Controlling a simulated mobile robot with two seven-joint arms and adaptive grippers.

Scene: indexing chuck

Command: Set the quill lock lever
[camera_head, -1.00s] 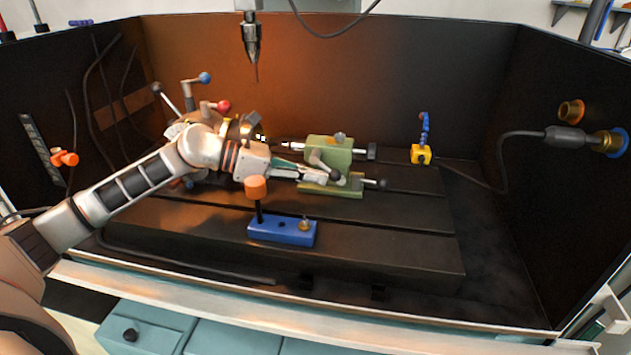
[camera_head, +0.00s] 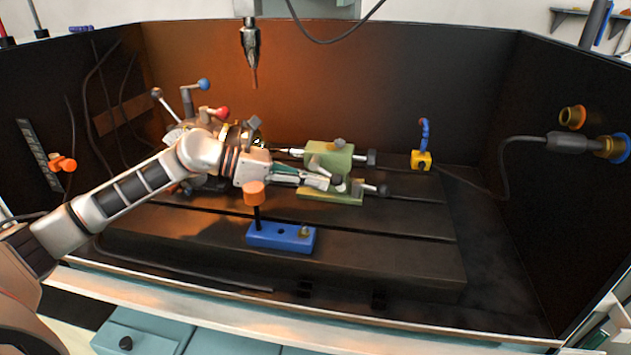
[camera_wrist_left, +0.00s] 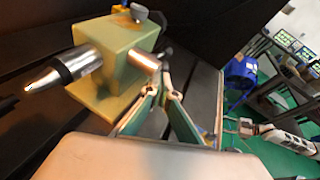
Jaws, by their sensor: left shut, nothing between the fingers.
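The green tailstock (camera_head: 327,153) stands on the slotted table, with a silver knob (camera_head: 339,143) on top. In the left wrist view its block (camera_wrist_left: 113,48) shows the pointed metal quill (camera_wrist_left: 65,67) on the left and the top knob (camera_wrist_left: 139,12). A short metal cylinder (camera_wrist_left: 145,60) sticks out of its near face, just beyond my fingertips. My left gripper (camera_head: 326,183) is shut and empty at the tailstock's near side. In the left wrist view my gripper's fingers (camera_wrist_left: 160,90) are close to that cylinder. I cannot tell whether they touch it. The quill lock lever is hard to make out.
A blue block (camera_head: 265,235) with an orange-topped post (camera_head: 254,193) stands in front of my gripper. The chuck is partly hidden behind my left arm. A yellow base (camera_head: 421,160) with a blue hose stands right. The table's front right is clear.

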